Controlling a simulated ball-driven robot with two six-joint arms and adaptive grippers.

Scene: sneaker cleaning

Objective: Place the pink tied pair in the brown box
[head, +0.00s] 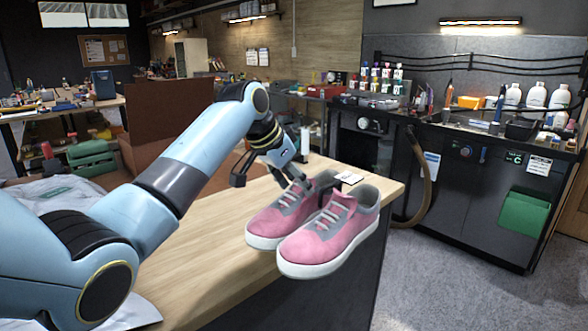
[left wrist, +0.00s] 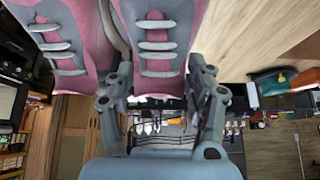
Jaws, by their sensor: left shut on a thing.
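In the left wrist view the pair (left wrist: 160,35) fills the top, with one shoe between the fingers (left wrist: 158,92). The brown box (head: 172,105) stands open behind my left arm, its lower part partly hidden. My right gripper is out of view.
The wooden table (head: 210,285) is mostly clear beside my left arm. A small white card (head: 349,178) and a white cylinder (head: 305,140) are near its far end. A dark workbench (head: 460,180) with bottles stands at the right. Grey floor lies between.

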